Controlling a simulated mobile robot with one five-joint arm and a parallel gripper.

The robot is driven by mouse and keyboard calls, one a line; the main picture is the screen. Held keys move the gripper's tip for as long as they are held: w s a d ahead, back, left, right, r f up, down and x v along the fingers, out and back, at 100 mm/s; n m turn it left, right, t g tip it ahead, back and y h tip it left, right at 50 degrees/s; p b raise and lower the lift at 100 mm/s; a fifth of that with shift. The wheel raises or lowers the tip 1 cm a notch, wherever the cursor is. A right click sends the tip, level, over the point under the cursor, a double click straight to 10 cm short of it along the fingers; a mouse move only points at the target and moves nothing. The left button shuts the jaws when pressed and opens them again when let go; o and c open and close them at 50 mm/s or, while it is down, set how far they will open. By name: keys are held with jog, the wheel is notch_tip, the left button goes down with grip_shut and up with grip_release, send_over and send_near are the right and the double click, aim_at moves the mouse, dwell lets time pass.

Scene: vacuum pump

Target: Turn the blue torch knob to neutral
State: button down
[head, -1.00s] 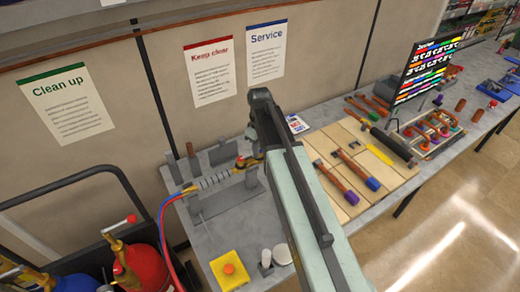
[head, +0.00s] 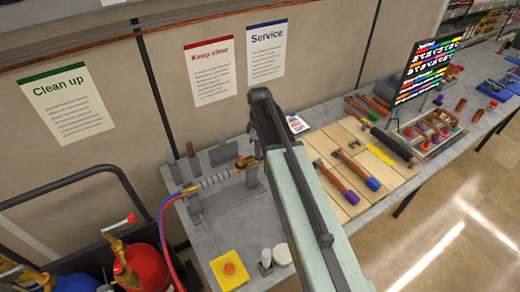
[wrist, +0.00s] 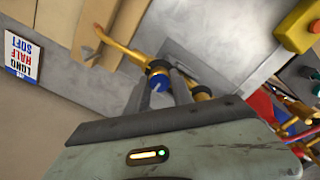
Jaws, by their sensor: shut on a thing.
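The brass torch (wrist: 122,44) lies across the upper middle of the wrist view, with its blue knob (wrist: 158,83) below its body. My gripper (wrist: 176,78) has its dark fingers at the knob and is shut on it; the fingers partly hide the grip. A brass fitting (wrist: 202,93) shows just right of the fingers. In the head view the torch's brass and red end (head: 245,161) shows left of my arm, beside the grey stand. My arm hides the blue knob there. I cannot read the knob's angle.
A yellow box with an orange button (head: 229,269) stands at the bench's near left. Red and blue hoses (head: 165,215) run from the torch to the gas cylinders (head: 140,262). Copper pipes lie on wooden boards (head: 357,150) to the right.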

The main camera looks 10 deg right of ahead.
jog(key=c, duration=1.1)
grip_release()
jog(key=shift+r, duration=0.15)
notch_tip(320, 180, up, 8)
jog(key=p, duration=0.8)
jog(key=shift+f, duration=0.25)
